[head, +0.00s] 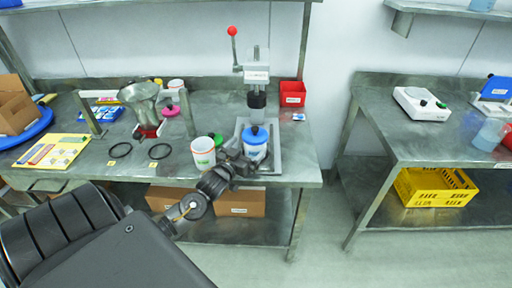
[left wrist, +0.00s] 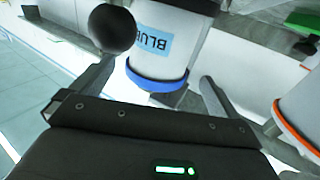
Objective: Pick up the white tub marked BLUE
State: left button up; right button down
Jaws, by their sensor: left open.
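The white tub marked BLUE (head: 256,153) stands upright at the front of the left bench, below the press, with a blue top. In the left wrist view its blue rim and BLUE label (left wrist: 152,39) show large. My left gripper (head: 237,166) is at the tub's near side, low in front of it. In the left wrist view the open jaws (left wrist: 157,78) have one finger on each side of the tub's blue rim; I cannot tell whether they touch it. My right gripper is not in view.
The press (head: 257,75) rises behind. A dark ball (left wrist: 112,28) is near the left finger.

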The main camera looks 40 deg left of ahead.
aim_at(255, 139)
pick_arm(q)
jog(key=shift+w+a+r, duration=0.1)
jog(key=shift+w+r, duration=0.05)
jog(key=shift+w, duration=0.25)
jog(key=w, duration=0.1)
jog(key=w+p, duration=0.1)
jog(key=w, duration=0.3)
jog(key=shift+a+p, duration=0.25)
jog(key=shift+p, duration=0.1)
jog(key=shift+s, duration=0.1)
jog(key=shift+c, duration=0.4)
jog(key=c, duration=0.8)
